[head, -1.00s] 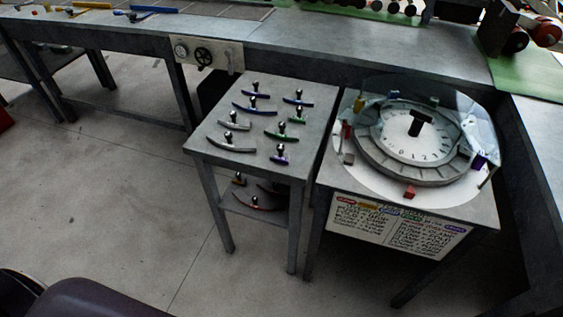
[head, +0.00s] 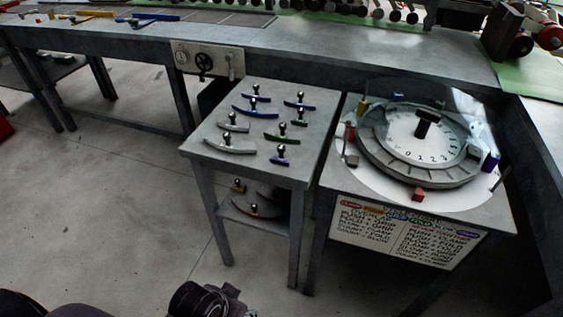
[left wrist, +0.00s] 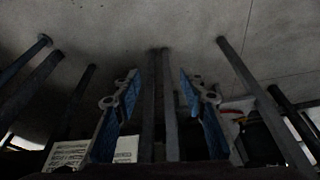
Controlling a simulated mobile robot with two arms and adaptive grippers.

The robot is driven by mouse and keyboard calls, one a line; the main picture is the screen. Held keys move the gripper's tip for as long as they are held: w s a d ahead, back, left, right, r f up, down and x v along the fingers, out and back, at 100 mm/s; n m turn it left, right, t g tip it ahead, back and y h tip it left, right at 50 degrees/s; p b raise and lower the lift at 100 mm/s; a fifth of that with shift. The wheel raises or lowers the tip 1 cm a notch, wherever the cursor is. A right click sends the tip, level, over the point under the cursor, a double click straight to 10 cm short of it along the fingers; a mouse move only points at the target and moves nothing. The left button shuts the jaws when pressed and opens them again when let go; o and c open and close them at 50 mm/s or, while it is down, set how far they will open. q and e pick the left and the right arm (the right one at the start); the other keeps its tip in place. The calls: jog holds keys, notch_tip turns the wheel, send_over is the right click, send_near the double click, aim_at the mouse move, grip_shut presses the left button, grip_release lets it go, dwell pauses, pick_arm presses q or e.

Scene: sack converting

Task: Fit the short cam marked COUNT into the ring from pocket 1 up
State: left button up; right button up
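The ring (head: 385,160) lies around a numbered dial (head: 425,135) on the right-hand stand, with pockets along its rim. Several curved cams with ball-topped knobs lie on the small table to its left. Short ones include a purple cam (head: 279,161), a green cam (head: 299,123) and a pale grey cam (head: 233,127). Longer ones include a grey cam (head: 230,146) and a blue cam (head: 255,112). I cannot read COUNT on any cam. My left gripper (left wrist: 160,82) is open and empty in the left wrist view, its blue-padded fingers apart. My right gripper is not in view.
A lettered placard (head: 400,233) hangs on the dial stand's front. Coloured blocks, including a red one (head: 418,194), surround the ring. A lower shelf (head: 235,208) holds more cams. A long bench (head: 330,45) runs behind. Floor at left is clear.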

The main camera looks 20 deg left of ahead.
pick_arm(q)
jog(key=w+d+r+m+t+h, duration=0.1)
jog(key=w+d+r+t+h, duration=0.1)
jog(key=w+d+r, duration=0.3)
jog(key=w+d+r+m+t+h, duration=0.1)
jog(key=w+r+m+t+h, duration=0.15)
jog(key=w, duration=0.45)
jog(key=n+t, duration=0.3)
jog(key=t, duration=0.6)
send_near(279, 150)
jog(key=d+x, duration=0.1)
jog(key=x, duration=0.3)
jog(key=shift+w+r, duration=0.2)
jog(key=shift+w, duration=0.7)
jog(key=shift+a+x, duration=0.15)
jog(key=shift+x, duration=1.2)
jog(key=shift+a+x, duration=0.1)
jog(key=shift+x, duration=1.25)
jog(key=shift+f, duration=0.15)
grip_shut()
